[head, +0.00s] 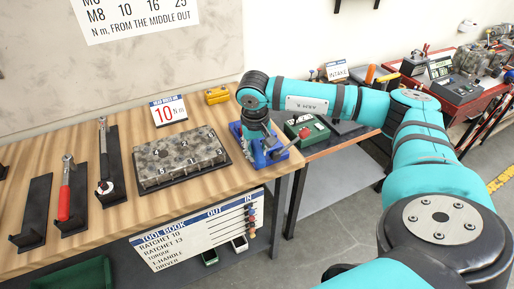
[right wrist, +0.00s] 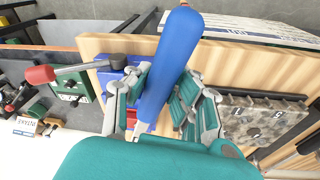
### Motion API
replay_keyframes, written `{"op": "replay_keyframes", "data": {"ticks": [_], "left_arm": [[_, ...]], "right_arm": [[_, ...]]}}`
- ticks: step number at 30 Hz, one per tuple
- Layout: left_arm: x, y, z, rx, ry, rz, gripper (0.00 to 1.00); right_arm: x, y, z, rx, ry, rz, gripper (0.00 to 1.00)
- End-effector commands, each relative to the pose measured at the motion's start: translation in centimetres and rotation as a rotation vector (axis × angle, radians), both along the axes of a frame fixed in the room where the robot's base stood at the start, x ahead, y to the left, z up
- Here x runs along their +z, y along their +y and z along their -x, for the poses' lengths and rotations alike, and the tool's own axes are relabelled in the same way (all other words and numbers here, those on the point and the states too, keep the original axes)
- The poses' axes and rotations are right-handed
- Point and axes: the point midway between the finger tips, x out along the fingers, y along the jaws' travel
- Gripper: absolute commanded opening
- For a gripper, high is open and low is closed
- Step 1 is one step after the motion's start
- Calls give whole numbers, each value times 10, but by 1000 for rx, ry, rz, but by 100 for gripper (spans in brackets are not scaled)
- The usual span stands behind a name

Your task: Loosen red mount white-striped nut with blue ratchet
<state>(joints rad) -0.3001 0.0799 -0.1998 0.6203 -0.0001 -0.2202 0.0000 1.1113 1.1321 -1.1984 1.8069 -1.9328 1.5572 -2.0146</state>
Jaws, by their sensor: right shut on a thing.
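My right gripper (right wrist: 160,95) is shut on the blue handle of the blue ratchet (right wrist: 172,62) in the right wrist view. The ratchet's head is hidden behind the fingers. In the head view my right gripper (head: 259,134) points down over a blue vise (head: 264,156) at the bench's right end; the vise also shows in the right wrist view (right wrist: 112,78). A small red part (right wrist: 141,127) shows beside the fingers; I cannot tell whether it is the red mount. The white-striped nut cannot be made out. My left gripper is not in view.
A numbered grey block (head: 180,158) lies left of the vise. Black tool holders (head: 36,212) stand further left, with a red-handled tool (head: 65,193) and another tool (head: 104,160). A "10 Nm" sign (head: 168,111) stands behind.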

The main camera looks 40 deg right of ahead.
Motion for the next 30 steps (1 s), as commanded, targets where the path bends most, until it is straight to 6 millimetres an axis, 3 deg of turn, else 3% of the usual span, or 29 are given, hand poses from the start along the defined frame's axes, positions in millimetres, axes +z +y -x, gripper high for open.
{"op": "replay_keyframes", "data": {"ticks": [18, 30], "left_arm": [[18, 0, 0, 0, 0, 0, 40], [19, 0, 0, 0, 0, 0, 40]], "right_arm": [[33, 0, -1, 1, -7, 0, 0], [36, 0, -1, 1, -5, 1, 0]]}}
